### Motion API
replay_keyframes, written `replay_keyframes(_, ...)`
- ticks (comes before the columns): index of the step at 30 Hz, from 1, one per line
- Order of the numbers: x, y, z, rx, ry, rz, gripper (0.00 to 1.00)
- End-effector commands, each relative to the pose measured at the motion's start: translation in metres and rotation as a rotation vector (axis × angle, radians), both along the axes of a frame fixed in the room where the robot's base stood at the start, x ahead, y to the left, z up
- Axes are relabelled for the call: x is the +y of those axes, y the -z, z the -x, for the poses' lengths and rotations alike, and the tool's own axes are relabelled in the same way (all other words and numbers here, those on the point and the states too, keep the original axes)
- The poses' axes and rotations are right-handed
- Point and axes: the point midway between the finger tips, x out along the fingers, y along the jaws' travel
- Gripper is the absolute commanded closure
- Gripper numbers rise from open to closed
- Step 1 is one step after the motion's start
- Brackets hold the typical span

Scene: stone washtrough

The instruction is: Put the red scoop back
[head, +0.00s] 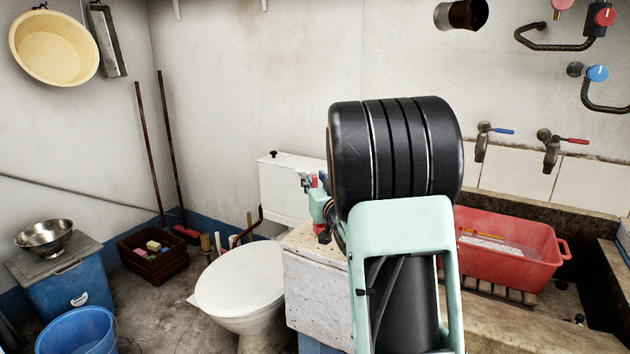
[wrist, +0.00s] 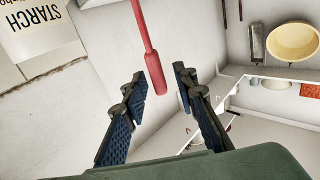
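A long red handle (wrist: 154,72), which looks like the red scoop's, enters the wrist view from the top. Its rounded end lies in the gap between the fingers of my gripper (wrist: 161,80). The fingers are apart, with wall showing on both sides of the handle, and I see no clear contact. The scoop's head is out of the wrist view. In the head view, my gripper (head: 305,182) is small and mostly hidden behind my own arm, above the white stone block. A bit of red shows beside it, but I cannot tell what it is.
A white box marked STARCH (wrist: 38,35) is at the wrist view's upper left. In the head view, a red tub (head: 510,262) sits in the trough at right. A toilet (head: 240,285), wooden crate (head: 152,262) and blue bucket (head: 77,333) stand left.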

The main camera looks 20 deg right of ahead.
Motion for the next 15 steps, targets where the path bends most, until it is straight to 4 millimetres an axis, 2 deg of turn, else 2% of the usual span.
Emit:
replay_keyframes(8,0.0,-0.005,0.0,0.0,0.0,0.0,0.74)
replay_keyframes(11,0.001,-0.003,0.011,0.001,0.001,-0.001,0.74)
replay_keyframes(15,0.004,-0.004,0.037,0.0,0.002,-0.002,0.74)
